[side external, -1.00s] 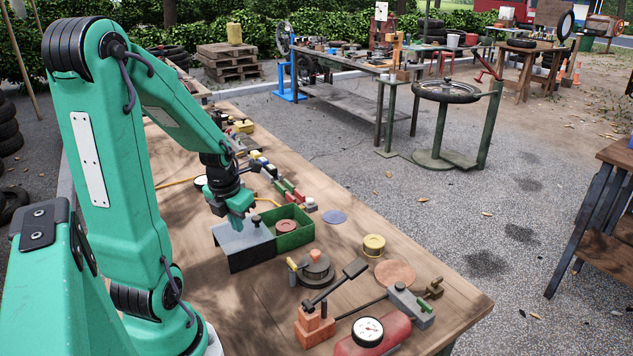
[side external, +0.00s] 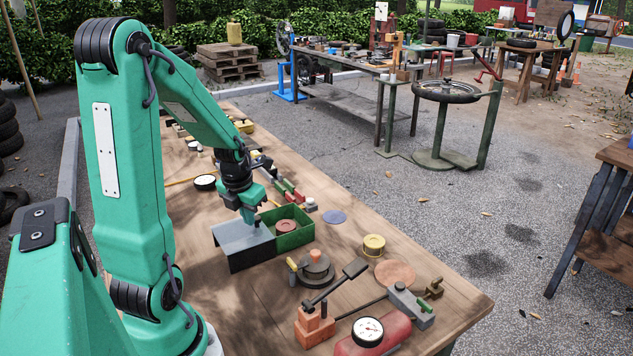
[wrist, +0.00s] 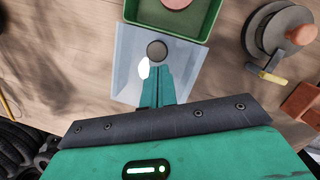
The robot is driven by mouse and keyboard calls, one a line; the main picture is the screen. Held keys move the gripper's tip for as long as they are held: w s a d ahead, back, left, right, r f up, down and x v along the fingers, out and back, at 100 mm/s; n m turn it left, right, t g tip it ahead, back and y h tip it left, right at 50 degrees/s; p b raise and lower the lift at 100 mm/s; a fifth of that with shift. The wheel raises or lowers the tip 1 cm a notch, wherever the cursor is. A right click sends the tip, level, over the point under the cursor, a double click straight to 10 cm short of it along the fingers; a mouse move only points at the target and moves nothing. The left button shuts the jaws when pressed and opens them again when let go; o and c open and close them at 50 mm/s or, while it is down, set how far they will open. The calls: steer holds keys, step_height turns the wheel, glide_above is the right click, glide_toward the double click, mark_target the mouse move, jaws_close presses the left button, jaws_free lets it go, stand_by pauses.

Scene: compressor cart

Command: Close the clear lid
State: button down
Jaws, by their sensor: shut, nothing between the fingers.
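The clear lid (side external: 236,238) is a flat, greyish see-through plate. It lies beside the open green box (side external: 303,238), over a dark-sided stand. In the wrist view the lid (wrist: 128,75) has a round dark knob (wrist: 157,50), and the box (wrist: 135,12) adjoins its upper edge. A reddish disc (side external: 286,226) sits in the uncovered box. My gripper (side external: 250,220) is shut and empty, low over the lid. In the wrist view its fingertips (wrist: 159,70) are just below the knob, on the side away from the box; contact is unclear. The knob is hidden in the side view.
A dark round part with an orange knob (side external: 315,257) stands near the box's front side. A yellow tin (side external: 373,244), a red cylinder with a gauge (side external: 368,331) and a lever tool lie further right. Tools and parts line the bench behind the box.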

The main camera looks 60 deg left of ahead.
steer(key=w, duration=0.8)
steer(key=shift+w, duration=0.35)
steer(key=shift+s, duration=0.1)
